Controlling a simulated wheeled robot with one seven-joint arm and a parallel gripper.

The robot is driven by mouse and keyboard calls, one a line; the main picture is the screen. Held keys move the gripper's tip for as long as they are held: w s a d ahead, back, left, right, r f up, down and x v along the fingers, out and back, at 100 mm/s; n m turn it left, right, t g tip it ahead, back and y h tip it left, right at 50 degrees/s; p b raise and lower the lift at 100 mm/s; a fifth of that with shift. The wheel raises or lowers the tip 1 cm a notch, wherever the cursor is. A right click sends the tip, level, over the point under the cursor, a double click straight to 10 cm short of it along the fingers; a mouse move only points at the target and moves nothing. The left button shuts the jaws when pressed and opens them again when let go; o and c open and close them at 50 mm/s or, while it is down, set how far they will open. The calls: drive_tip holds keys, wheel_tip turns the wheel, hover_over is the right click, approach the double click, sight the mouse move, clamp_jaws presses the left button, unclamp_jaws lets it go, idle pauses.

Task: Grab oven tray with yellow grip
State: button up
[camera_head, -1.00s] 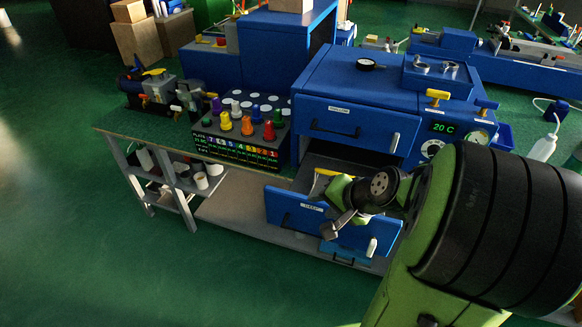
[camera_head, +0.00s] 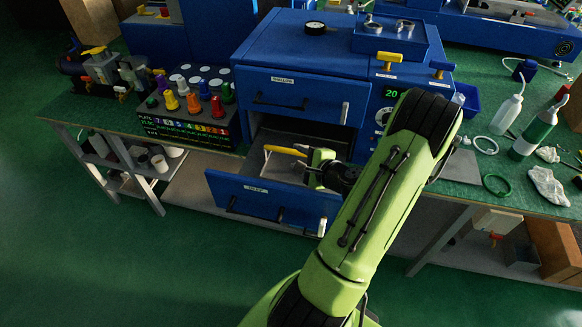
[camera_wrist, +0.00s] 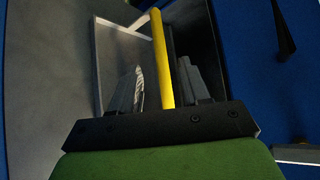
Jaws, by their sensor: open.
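The yellow grip (camera_head: 284,150) stands up from the lower, pulled-out drawer (camera_head: 262,198) of the blue oven. The tray under it (camera_head: 283,170) is a grey metal surface, partly hidden by the drawer front and my gripper. My gripper (camera_head: 305,160) is open over the drawer, at the right end of the grip. In the wrist view the yellow grip (camera_wrist: 160,50) runs between the two grey fingers of my gripper (camera_wrist: 158,75), which are apart on either side of it. I cannot tell whether either finger touches it.
The oven's upper drawer (camera_head: 302,100) is shut just above. A rack of coloured cones (camera_head: 190,127) stands to the left. Bottles, rings and cloths lie on the bench at right, with a green-and-white bottle (camera_head: 533,134). The floor in front is free.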

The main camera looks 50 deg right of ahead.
sight(288, 152)
drive_tip(key=x, duration=0.7)
drive_tip(key=shift+w+a, duration=0.1)
drive_tip(key=shift+w, duration=0.1)
drive_tip(key=shift+r, duration=0.1)
clamp_jaws()
idle(0.9)
